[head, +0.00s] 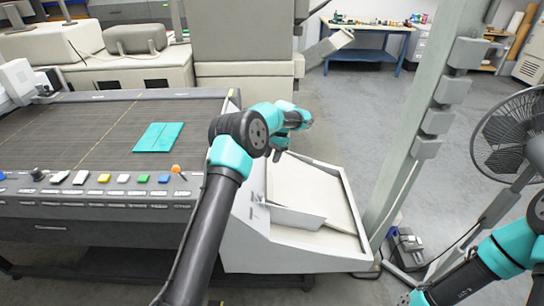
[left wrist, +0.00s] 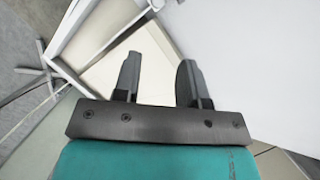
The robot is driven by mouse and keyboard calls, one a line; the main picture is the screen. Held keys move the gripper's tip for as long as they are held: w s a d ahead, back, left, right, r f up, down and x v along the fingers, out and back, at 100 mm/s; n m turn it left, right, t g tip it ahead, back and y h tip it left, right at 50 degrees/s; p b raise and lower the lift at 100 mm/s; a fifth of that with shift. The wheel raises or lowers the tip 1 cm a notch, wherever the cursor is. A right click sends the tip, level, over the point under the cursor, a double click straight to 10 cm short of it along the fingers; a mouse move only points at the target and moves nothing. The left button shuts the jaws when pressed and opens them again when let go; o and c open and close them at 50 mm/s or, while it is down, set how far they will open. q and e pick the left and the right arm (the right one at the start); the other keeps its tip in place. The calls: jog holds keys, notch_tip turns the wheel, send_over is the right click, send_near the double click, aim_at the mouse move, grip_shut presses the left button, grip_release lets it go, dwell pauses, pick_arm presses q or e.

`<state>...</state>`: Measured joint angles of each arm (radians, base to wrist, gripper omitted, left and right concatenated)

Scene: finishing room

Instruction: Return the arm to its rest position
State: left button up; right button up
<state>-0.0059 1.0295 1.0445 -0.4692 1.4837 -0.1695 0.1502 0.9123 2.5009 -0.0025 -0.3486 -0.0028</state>
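My left arm reaches up from the bottom of the head view, bends at a teal and black joint, and ends over the inner side of the white tray (head: 345,190). My left gripper (head: 278,155) points down there, small and partly hidden by the wrist. In the left wrist view my left gripper (left wrist: 158,80) has its two dark fingers apart, with nothing between them. The pale tray surface shows beyond them. Of my right arm, only teal and black links show at the bottom right of the head view; its gripper is out of view.
A dark slatted conveyor (head: 60,140) lies to the left, with a flat teal piece (head: 158,137) on it and several coloured buttons along its front panel. A grey-green post (head: 415,130) stands right of the tray. A black fan (head: 510,135) is at the far right.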

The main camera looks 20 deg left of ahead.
dwell(0.4)
pick_arm(q)
jog(key=s+d+f+n+t+h, duration=0.15)
jog(key=s+d+f, duration=0.25)
jog(key=s+f, duration=0.45)
jog(key=s+d+f+t+h, duration=0.1)
jog(key=s+d+f+h, duration=0.2)
jog(key=s+f, duration=0.55)
jog(key=s+d+f+n+t, duration=0.1)
jog(key=s+f+n, duration=0.1)
jog(key=s, duration=0.8)
jog(key=s+d+f+n+t, duration=0.1)
jog(key=s+f+n, duration=0.1)
jog(key=s, duration=0.9)
jog(key=shift+s+d+f+n+h, duration=0.3)
jog(key=shift+d+n+h, duration=0.05)
jog(key=shift+h, duration=0.1)
